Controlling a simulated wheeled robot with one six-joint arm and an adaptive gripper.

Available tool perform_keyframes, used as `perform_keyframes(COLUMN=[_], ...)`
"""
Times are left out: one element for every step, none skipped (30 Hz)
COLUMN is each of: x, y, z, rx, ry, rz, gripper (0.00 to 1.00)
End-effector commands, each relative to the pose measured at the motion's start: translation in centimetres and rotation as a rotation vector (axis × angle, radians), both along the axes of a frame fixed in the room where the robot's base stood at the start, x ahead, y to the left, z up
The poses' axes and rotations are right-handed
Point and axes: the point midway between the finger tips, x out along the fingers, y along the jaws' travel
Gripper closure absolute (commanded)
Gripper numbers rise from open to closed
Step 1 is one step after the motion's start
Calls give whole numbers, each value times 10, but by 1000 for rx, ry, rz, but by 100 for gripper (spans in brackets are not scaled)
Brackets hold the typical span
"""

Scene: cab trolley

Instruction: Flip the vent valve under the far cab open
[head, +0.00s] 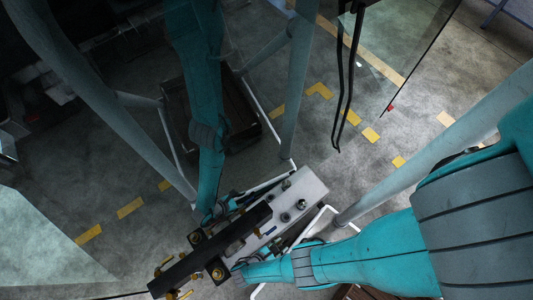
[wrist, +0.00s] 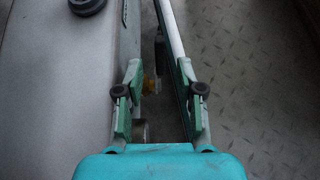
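In the head view, a light grey block (head: 300,198) with round dark fittings stands at the lower middle. A long dark bar (head: 215,248) crosses its near left side, with several brass fittings (head: 218,273) around it. My gripper (head: 238,267) is at the bar's right side, close to a brass fitting; its fingertips are hard to make out there. In the wrist view, my gripper (wrist: 160,85) has its two fingers apart.
Pale tubes (head: 300,75) and glass panels surround the block. Two black hanging rods (head: 345,90) are at the upper middle. In the wrist view, a grey surface (wrist: 60,90) lies at the left and tread-patterned floor (wrist: 260,80) at the right.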

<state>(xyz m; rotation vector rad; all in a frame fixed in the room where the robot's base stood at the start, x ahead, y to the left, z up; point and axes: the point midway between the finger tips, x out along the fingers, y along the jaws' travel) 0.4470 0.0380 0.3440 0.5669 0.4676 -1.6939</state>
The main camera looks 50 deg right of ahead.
Motion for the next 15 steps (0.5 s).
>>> perform_keyframes(x=[2, 3, 4, 5, 6, 7, 8, 9, 9, 10, 11, 12, 12, 12, 13], y=[8, 13, 19, 23, 27, 34, 38, 42, 47, 51, 54, 58, 60, 62, 64], z=[5, 9, 13, 16, 20, 25, 28, 31, 35, 38, 41, 43, 46, 47, 49], rx=[3, 3, 3, 2, 3, 3, 3, 3, 3, 2, 2, 1, 1, 1, 1], ry=[-3, -3, -3, -3, -3, -3, -2, -2, -2, -1, -2, -1, -1, -1, 0], rz=[1, 1, 2, 2, 2, 1, 2, 2, 2, 1, 2, 1, 1, 1, 0], gripper=[62, 62, 62, 62, 62, 62, 62, 62, 62, 62, 62, 62, 62, 62, 62])
